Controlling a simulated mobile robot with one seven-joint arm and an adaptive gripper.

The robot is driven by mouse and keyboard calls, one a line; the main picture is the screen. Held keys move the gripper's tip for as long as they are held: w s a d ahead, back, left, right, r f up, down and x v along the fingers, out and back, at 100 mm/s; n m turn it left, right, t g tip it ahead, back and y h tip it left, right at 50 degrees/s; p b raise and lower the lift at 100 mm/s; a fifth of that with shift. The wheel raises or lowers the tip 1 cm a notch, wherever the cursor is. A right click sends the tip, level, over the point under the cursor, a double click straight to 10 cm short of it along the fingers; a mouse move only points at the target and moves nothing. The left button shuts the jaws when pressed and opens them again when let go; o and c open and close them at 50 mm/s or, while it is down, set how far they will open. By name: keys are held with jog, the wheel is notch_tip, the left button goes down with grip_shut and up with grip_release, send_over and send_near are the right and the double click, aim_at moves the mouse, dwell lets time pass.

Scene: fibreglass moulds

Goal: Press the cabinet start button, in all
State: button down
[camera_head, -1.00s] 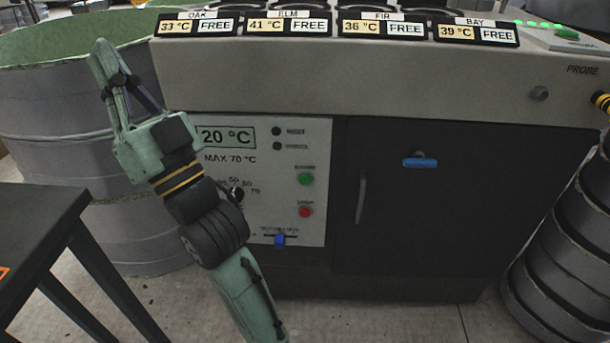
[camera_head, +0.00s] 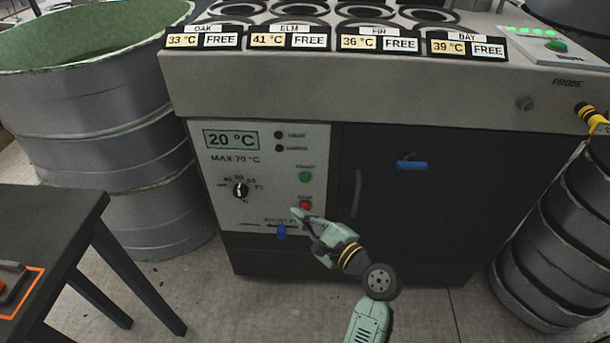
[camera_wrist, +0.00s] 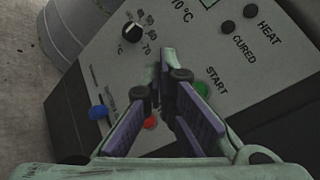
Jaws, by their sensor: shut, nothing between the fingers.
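The cabinet's control panel (camera_head: 220,168) faces me, with a display reading 20 °C. The green START button (camera_head: 305,177) is on its right side; the red stop button (camera_head: 305,205) is below it. My gripper (camera_head: 296,212) is shut and empty, its tips in front of the panel near the red button. In the wrist view the shut fingertips (camera_wrist: 166,55) overlap the panel left of the green button (camera_wrist: 201,88), which is partly hidden behind a finger. The red button (camera_wrist: 151,123) shows between the fingers. I cannot tell whether the tips touch the panel.
A black dial (camera_head: 240,190) and a blue slider (camera_head: 281,231) are on the panel. A dark table (camera_head: 60,215) and a grey drum (camera_head: 95,120) stand left; stacked dark rings (camera_head: 560,240) stand right.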

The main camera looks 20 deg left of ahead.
aim_at(305, 178)
jog(key=shift+w, duration=0.1)
jog(key=w+a+b, duration=0.2)
jog(key=w, duration=0.6)
jog(key=shift+w+a, duration=0.15)
jog(key=shift+a, duration=0.1)
jog(key=shift+w, duration=0.1)
dwell(1.4)
jog(key=shift+w+a, duration=0.15)
jog(key=shift+w, duration=0.15)
jog(key=shift+w+a+p, duration=0.1)
jog(key=shift+w+p, duration=0.25)
jog(key=shift+w, duration=0.05)
dwell(0.6)
jog(key=shift+s, duration=0.15)
jog(key=shift+s+d+p, duration=0.25)
jog(key=shift+s+p, duration=0.25)
jog(key=shift+s, duration=0.15)
